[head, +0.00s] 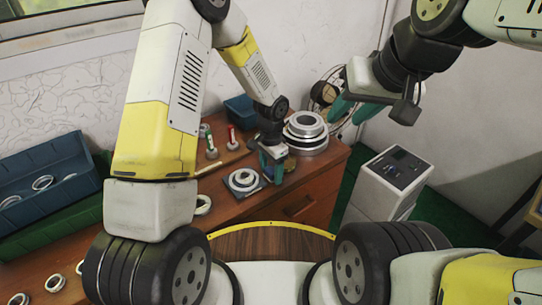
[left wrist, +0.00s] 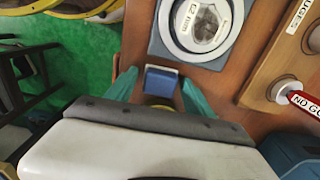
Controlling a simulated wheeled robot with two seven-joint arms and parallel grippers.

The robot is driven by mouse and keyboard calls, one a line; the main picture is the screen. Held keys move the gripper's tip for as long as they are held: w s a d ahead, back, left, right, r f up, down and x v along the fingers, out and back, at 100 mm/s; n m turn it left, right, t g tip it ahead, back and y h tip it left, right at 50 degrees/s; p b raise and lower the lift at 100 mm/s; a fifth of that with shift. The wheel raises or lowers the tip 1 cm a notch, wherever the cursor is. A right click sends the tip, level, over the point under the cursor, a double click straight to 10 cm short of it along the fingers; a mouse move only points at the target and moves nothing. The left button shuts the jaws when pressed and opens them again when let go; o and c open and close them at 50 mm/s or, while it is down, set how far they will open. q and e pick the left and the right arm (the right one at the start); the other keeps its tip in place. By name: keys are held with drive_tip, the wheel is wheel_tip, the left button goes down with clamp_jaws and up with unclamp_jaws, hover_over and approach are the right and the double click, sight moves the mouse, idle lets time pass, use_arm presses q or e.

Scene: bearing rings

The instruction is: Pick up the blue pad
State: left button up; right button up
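The blue pad (left wrist: 161,80) is a small blue block with a paler front face, seen in the left wrist view on the brown wooden surface. My left gripper (left wrist: 159,76) is open, with one teal finger on each side of the pad. A gap shows at the left finger; the right fingertip is very close to the pad, and I cannot tell whether it touches. In the head view my left gripper (head: 273,168) points down at the bench, and the pad cannot be made out there. My right gripper (head: 354,111) is open and empty, raised near the wall.
Blue bins (head: 45,180) are at left. A white cabinet (head: 388,185) stands right of the bench.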

sight(271, 170)
use_arm(q)
clamp_jaws()
drive_tip(key=shift+r, duration=0.15)
drive_tip(key=shift+r, duration=0.25)
wheel_tip(271, 170, up, 3)
drive_tip(key=shift+r, duration=0.1)
drive_tip(key=s+d, duration=0.2)
drive_tip(key=s, duration=0.5)
drive_tip(key=s+d+r, duration=0.1)
drive_tip(key=s+d, duration=0.2)
drive_tip(key=s, duration=0.5)
drive_tip(key=shift+s, duration=0.15)
